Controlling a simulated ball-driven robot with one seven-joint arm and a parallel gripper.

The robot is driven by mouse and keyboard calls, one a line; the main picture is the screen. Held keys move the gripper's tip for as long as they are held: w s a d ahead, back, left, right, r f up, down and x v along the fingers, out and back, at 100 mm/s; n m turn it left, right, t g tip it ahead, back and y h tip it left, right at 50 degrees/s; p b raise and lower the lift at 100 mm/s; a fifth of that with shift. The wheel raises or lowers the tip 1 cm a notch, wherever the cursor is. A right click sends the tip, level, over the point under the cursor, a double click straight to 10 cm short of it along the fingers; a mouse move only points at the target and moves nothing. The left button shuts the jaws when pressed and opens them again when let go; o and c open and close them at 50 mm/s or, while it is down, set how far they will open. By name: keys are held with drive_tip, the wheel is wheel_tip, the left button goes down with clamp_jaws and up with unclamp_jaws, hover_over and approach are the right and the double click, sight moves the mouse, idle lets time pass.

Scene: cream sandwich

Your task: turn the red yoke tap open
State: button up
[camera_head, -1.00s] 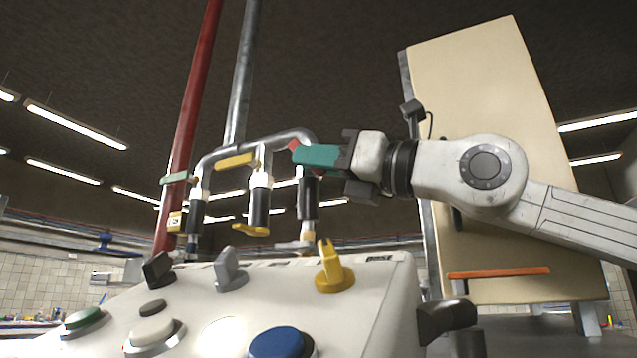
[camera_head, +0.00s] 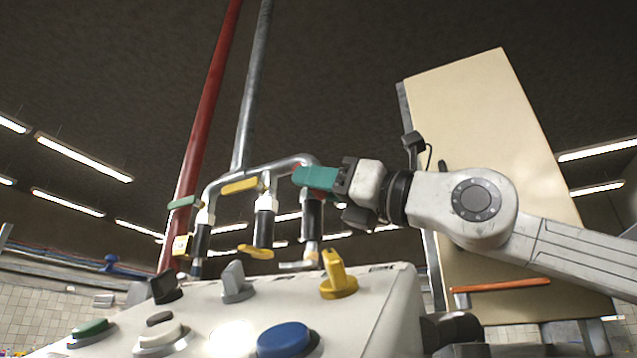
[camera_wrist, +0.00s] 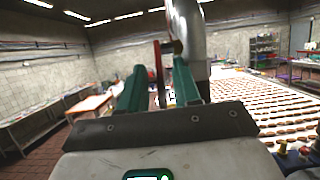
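The red yoke tap handle (camera_head: 296,172) peeks out beside my green finger at the right-hand end of the curved grey pipe (camera_head: 235,175). Most of the handle is hidden by the near finger in the head view. Whether a finger touches it I cannot tell.
Beside the red tap are a yellow handle (camera_head: 240,186) and a green handle (camera_head: 184,202) on the same pipe. Below stands a white panel (camera_head: 385,300) with knobs and buttons. A cream cabinet (camera_head: 480,110) stands behind my arm. A conveyor of sandwiches (camera_wrist: 250,105) lies to the right.

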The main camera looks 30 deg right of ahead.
drive_tip(key=shift+d+r+p, duration=0.1)
drive_tip(key=shift+p, duration=0.35)
drive_tip(key=p, duration=0.3)
drive_tip(key=shift+r+g+h, duration=0.3)
drive_tip(key=shift+r+g, duration=0.05)
drive_tip(key=shift+g, duration=0.05)
drive_tip(key=shift+s+d+r+g+p, duration=0.1)
drive_tip(key=shift+g+p, duration=0.2)
drive_tip(key=shift+p, duration=0.85)
drive_tip(key=g+h+p, duration=0.1)
drive_tip(key=p, duration=0.4)
drive_tip(key=g+h+p, duration=0.1)
drive_tip(key=p, duration=0.4)
drive_tip(key=shift+s+d+r, duration=0.15)
drive_tip(key=shift+s+r, duration=0.15)
drive_tip(key=shift+r, duration=0.1)
